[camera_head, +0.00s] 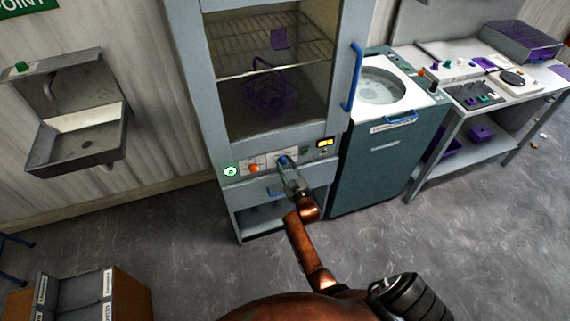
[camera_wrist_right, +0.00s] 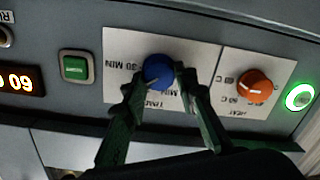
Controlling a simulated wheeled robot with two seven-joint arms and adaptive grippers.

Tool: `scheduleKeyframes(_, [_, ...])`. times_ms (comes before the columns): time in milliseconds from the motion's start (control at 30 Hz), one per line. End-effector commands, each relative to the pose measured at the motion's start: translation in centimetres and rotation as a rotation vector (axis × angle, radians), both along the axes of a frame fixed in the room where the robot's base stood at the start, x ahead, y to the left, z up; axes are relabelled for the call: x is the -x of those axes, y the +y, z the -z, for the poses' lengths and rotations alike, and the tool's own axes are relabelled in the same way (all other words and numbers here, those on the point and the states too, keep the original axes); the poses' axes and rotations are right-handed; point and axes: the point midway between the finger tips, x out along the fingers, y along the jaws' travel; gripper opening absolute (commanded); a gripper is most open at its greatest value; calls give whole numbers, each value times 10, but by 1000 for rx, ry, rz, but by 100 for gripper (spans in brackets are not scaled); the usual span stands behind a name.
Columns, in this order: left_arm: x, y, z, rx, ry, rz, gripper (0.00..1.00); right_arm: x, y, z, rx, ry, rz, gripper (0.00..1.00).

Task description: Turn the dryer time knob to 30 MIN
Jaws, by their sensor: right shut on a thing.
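The dryer (camera_head: 232,165) is a tall grey cabinet with a glass door in the head view. Its blue time knob (camera_wrist_right: 158,69) is on a white label plate in the right wrist view, which is upside down. A "30 MIN" label is left of the knob there; another "MIN" label below it is partly hidden. A faint pale mark on the knob is too small to read surely. My right gripper (camera_wrist_right: 160,82) is shut on the knob, one finger on each side. In the head view my right gripper (camera_head: 287,168) covers most of the knob. My left gripper is not in view.
An orange heat knob (camera_wrist_right: 254,86), a lit green ring button (camera_wrist_right: 299,97), a green square button (camera_wrist_right: 76,67) and an amber display (camera_wrist_right: 20,79) share the panel. The door's blue handle (camera_head: 353,77) is above right. A teal machine (camera_head: 375,165) stands right of the dryer.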

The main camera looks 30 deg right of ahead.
Motion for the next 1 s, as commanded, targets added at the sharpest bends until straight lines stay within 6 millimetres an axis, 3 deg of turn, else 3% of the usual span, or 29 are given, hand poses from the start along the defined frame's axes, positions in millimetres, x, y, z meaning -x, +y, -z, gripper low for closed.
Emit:
scheduleKeyframes(500, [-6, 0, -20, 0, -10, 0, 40, 0, -2, -1, -448, -109, -1, 2])
scheduleKeyframes(1000, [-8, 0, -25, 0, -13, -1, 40, 0, -3, 0, -663, -160, -1, 2])
